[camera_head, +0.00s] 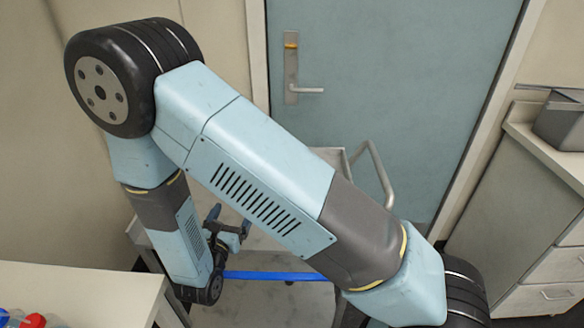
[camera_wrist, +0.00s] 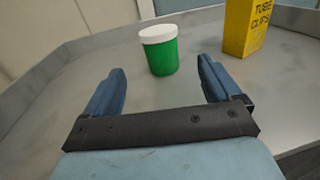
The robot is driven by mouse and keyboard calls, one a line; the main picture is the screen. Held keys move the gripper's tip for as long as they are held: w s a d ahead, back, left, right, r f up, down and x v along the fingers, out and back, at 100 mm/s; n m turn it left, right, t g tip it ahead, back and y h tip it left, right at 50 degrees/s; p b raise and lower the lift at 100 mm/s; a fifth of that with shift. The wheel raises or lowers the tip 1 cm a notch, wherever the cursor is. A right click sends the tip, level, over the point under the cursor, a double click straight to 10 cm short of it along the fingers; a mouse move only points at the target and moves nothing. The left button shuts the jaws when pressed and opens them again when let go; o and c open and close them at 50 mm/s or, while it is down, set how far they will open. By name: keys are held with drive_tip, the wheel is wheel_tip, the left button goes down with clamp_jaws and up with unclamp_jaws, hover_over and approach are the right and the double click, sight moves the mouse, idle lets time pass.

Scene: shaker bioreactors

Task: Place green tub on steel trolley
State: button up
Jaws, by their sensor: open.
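The green tub (camera_wrist: 163,57) with a white lid stands upright on the grey metal top of the steel trolley (camera_wrist: 100,62) in the wrist view. My gripper (camera_wrist: 160,72) is open, its two blue fingers spread with the tub ahead, around the level of the fingertips. A gap shows on each side between tub and fingers. In the head view my gripper (camera_head: 230,222) is low over the trolley (camera_head: 262,242), partly hidden by my arm. The tub cannot be seen in the head view.
A yellow tube clips box (camera_wrist: 246,25) stands on the trolley right of the tub. The trolley has a raised rim and a handle (camera_head: 372,172). A white counter (camera_head: 85,285) is at the lower left, cabinets (camera_head: 520,215) at the right, a closed door (camera_head: 400,80) behind.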

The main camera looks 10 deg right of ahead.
drive_tip(key=w+d+r+m+g+h, duration=0.1)
drive_tip(key=d+r+m+g+h, duration=0.35)
drive_tip(key=d+r+m, duration=0.35)
drive_tip(key=w+d+r+m+g+h, duration=0.2)
drive_tip(key=d+r+m+g+h, duration=0.25)
drive_tip(key=d, duration=0.65)
drive_tip(key=s+d+r+m+g+y, duration=0.75)
drive_tip(key=s+d+r+m, duration=0.35)
drive_tip(key=d+m, duration=0.25)
drive_tip(key=s+r+m+t+y, duration=0.5)
drive_tip(key=s+r+m+y, duration=0.1)
drive_tip(key=r, duration=0.3)
drive_tip(key=shift+s+d+m+y, duration=0.15)
drive_tip(key=shift+s+m+y, duration=0.15)
drive_tip(key=shift+y, duration=0.05)
